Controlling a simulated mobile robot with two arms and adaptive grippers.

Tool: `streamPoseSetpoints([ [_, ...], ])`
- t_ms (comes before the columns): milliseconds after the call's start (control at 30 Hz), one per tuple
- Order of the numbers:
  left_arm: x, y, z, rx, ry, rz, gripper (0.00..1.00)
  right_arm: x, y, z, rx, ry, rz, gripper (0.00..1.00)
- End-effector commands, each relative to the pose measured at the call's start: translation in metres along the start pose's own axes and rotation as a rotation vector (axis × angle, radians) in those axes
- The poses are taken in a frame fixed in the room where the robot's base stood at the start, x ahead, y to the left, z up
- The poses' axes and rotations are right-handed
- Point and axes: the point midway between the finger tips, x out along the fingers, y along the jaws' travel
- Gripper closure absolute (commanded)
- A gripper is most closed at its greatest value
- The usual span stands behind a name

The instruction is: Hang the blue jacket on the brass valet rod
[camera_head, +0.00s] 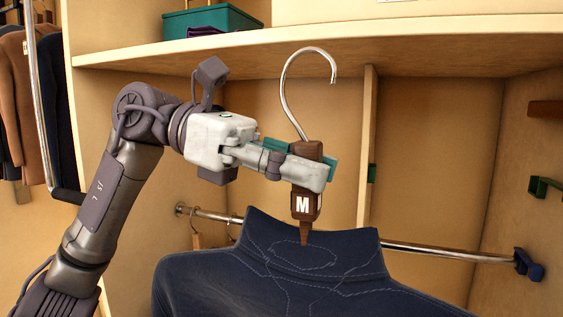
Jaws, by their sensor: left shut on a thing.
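The dark blue jacket (300,285) hangs from a hanger with a silver hook (284,85) and a brown wooden neck block marked M (305,207). My left gripper (306,172) is shut on the block just below the hook. The hook stands upright and free in the air, its open tip to the right. The lower jacket is out of frame. A metal rod (440,250) runs across behind the jacket to a blue end bracket (528,264). I cannot tell whether it is the brass valet rod. My right gripper is not in view.
A shelf (430,42) with a teal box (210,22) lies above, close to the hook's top. A vertical divider (367,150) stands behind the hanger. A green bracket (545,187) and a brown fitting (545,108) are at right. Garments (20,95) hang at far left.

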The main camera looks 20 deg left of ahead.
Motion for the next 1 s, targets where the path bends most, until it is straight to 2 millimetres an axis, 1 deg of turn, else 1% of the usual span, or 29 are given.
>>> streamPoseSetpoints([
  [33, 0.004, -0.001, 0.004, 0.003, -0.005, 0.000, 1.00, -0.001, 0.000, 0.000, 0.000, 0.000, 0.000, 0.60],
  [1000, 0.086, 0.001, 0.023, 0.003, -0.005, -0.001, 1.00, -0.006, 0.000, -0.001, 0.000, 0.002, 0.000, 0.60],
])
